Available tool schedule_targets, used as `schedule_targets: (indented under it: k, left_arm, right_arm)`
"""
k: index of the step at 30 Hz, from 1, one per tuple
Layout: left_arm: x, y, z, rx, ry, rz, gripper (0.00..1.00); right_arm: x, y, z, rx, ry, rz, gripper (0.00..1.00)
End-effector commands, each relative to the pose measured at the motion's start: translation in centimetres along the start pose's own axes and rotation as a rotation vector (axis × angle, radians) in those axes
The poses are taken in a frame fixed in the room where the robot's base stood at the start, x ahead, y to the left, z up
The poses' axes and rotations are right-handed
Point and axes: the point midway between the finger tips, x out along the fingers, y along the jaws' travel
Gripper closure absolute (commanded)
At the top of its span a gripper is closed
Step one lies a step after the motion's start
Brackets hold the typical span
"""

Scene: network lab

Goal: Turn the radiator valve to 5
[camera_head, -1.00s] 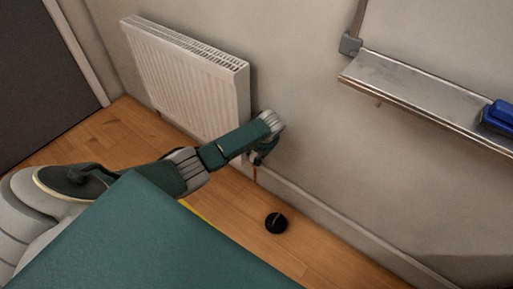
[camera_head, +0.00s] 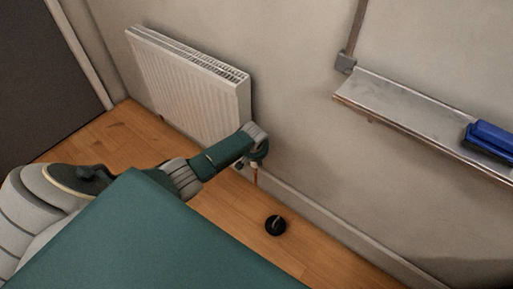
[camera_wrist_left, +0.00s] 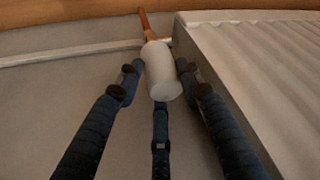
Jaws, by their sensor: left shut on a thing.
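The white ribbed radiator (camera_head: 190,90) hangs low on the wall. In the left wrist view its ribbed panel (camera_wrist_left: 265,75) is on the right. The radiator valve (camera_wrist_left: 164,82) has a smooth white cylindrical head, with a copper pipe (camera_wrist_left: 146,24) beyond it. My left gripper (camera_wrist_left: 158,70) is shut on the valve head, with dark fingers on both sides and one below. In the head view my left gripper (camera_head: 248,164) is at the radiator's lower right corner, and my wrist mostly hides the valve. No scale numbers are readable. My right gripper is not in view.
A round black object (camera_head: 275,226) sits on the wooden floor near the skirting board (camera_head: 320,215). A metal tray (camera_head: 405,112) with a blue object (camera_head: 490,138) juts from the wall at upper right. A dark door (camera_head: 45,75) is at left.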

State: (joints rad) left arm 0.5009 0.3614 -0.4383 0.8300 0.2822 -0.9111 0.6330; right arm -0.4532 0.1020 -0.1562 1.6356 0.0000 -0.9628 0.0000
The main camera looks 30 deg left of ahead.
Motion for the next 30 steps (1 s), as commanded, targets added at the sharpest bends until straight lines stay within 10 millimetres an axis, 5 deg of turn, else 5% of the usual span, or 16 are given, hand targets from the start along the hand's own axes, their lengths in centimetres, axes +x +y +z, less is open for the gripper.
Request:
schedule_targets:
  k: [1, 27, 28, 30]
  left_arm:
    - [0.2, -1.3, 0.5, 0.025, -0.011, -0.012, 0.9]
    - [0.3, -1.3, 0.3, 0.165, -0.005, 0.047, 0.9]
    - [0.3, -1.3, 0.3, 0.164, -0.005, 0.047, 0.58]
    - [0.3, -1.3, 0.3, 0.164, -0.004, 0.048, 0.49]
  right_arm:
    - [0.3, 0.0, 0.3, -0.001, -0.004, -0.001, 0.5]
    - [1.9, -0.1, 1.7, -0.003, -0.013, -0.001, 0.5]
    - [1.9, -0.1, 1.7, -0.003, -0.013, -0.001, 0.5]
    - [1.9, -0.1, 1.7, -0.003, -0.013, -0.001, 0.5]
